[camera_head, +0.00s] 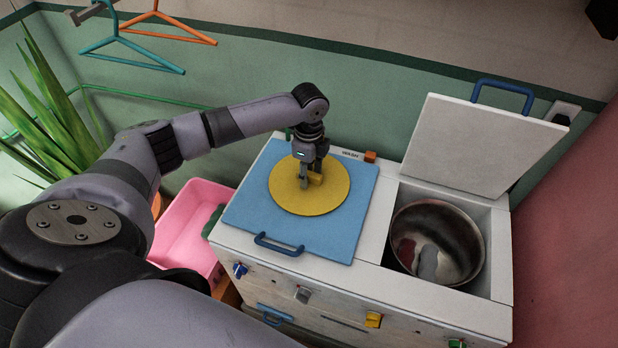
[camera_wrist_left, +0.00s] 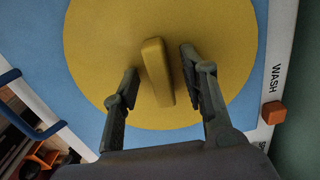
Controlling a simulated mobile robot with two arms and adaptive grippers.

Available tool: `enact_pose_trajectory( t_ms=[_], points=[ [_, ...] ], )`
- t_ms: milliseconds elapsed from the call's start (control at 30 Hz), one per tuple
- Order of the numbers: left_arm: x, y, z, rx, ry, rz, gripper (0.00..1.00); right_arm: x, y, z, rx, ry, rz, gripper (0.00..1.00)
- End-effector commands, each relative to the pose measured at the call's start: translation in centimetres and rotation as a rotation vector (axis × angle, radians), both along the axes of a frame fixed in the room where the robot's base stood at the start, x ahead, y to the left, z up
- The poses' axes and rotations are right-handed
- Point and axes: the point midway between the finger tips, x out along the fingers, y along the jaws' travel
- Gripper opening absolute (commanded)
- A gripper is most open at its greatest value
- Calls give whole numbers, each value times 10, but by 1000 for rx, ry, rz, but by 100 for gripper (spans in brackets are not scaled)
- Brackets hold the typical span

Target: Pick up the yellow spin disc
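The yellow spin disc (camera_head: 290,197) lies flat on the blue lid at the left of the washing machine. A small yellow handle bar stands up from its middle, and it shows in the left wrist view (camera_wrist_left: 157,73). My left gripper (camera_head: 309,178) is above the disc at the handle. In the left wrist view its two fingers (camera_wrist_left: 158,88) are spread on either side of the handle, with gaps, so it is open and holds nothing. My right gripper is not in view.
The blue lid (camera_head: 340,228) has a dark blue handle at its front. To the right, a raised white lid (camera_head: 478,145) stands behind an open metal drum (camera_head: 450,229) with cloth inside. A pink tub (camera_head: 180,228) stands left of the machine. Hangers (camera_head: 125,50) hang at upper left.

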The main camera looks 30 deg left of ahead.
Motion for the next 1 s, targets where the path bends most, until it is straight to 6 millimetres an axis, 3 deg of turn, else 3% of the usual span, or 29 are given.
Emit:
enact_pose_trajectory(
  t_ms=[267,867,1000],
  points=[
    [0,0,-5,0,-1,-1,40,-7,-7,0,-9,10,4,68],
    [0,0,-5,0,-1,-1,1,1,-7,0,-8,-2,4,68],
    [0,0,-5,0,-1,-1,0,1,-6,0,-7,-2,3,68]
  ],
)
